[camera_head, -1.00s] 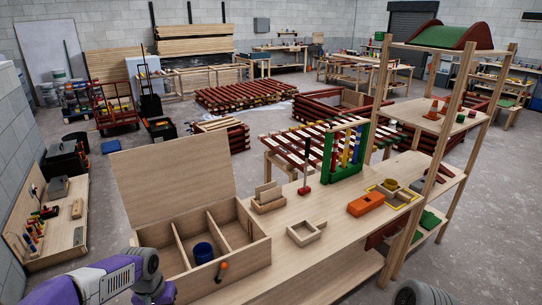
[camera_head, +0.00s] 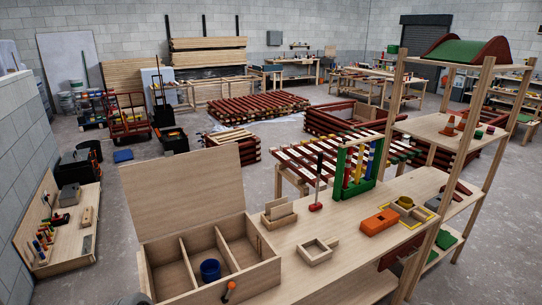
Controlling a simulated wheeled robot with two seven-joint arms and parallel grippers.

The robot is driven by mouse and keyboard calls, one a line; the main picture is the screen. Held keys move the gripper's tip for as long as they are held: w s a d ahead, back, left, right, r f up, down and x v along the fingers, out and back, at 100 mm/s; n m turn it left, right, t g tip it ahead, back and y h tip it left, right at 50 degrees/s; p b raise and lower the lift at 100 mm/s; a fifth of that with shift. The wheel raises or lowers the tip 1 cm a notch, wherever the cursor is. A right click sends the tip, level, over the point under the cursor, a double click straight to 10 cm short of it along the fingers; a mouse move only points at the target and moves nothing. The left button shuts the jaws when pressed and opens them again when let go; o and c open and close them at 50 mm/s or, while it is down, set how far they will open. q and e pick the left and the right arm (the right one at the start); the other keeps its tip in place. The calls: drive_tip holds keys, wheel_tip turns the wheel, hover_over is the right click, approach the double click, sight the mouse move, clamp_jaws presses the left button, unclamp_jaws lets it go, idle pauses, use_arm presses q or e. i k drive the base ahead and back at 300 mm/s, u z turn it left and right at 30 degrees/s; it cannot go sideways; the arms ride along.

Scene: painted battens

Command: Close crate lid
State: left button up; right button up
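The wooden crate (camera_head: 268,270) stands on the near left of the workbench, its bottom edge cut off by the picture. Its lid (camera_head: 183,192) is open and stands up, tilted slightly back, along the far side. Dividers split the crate into three compartments. A blue cup (camera_head: 210,270) is in the middle one. An orange-tipped knob or handle (camera_head: 230,287) shows at the crate's front wall. Neither of my grippers is in view; only a small dark piece of my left arm shows at the bottom edge, left of the crate.
On the bench (camera_head: 352,258) right of the crate are a wooden block holder (camera_head: 279,215), an open wooden frame (camera_head: 316,251), a red-based mallet (camera_head: 317,205), a green rack (camera_head: 357,178) and an orange block (camera_head: 379,222). A shelf tower (camera_head: 437,205) stands at the right.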

sight(171, 194)
drive_tip(key=k, duration=1.65)
drive_tip(key=u, duration=1.3)
drive_tip(key=i, duration=5.9)
drive_tip(key=z, duration=4.05)
